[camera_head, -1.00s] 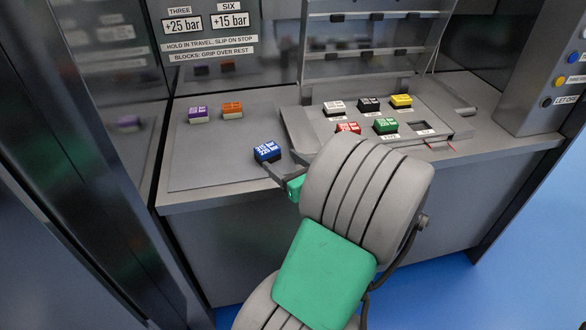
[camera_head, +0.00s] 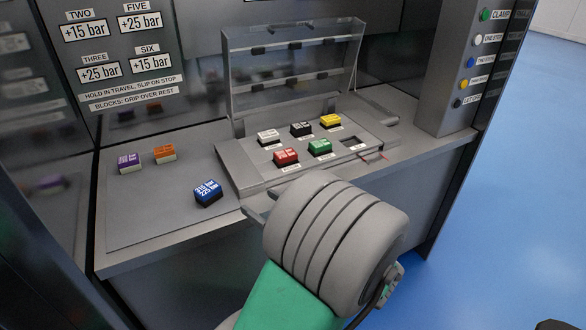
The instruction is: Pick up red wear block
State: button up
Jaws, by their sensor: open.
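The red wear block (camera_head: 286,157) sits in the front row of the raised grey tray (camera_head: 232,160), at its left, with a label in front of it. My gripper (camera_head: 258,202) is open at the tray's front left corner, in front of and to the left of the red block, apart from it. My grey wrist hides part of the gripper and the counter's front edge. The blue block (camera_head: 208,193) stands alone on the counter, left of my gripper.
White (camera_head: 269,137), black (camera_head: 301,129), yellow (camera_head: 331,120) and green (camera_head: 320,147) blocks share the tray; one front-right slot is empty. A clear raised cover (camera_head: 290,70) stands behind. Purple (camera_head: 129,162) and orange (camera_head: 165,154) blocks sit on the counter's left.

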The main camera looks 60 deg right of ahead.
aim_at(282, 159)
jog(key=z, duration=1.65)
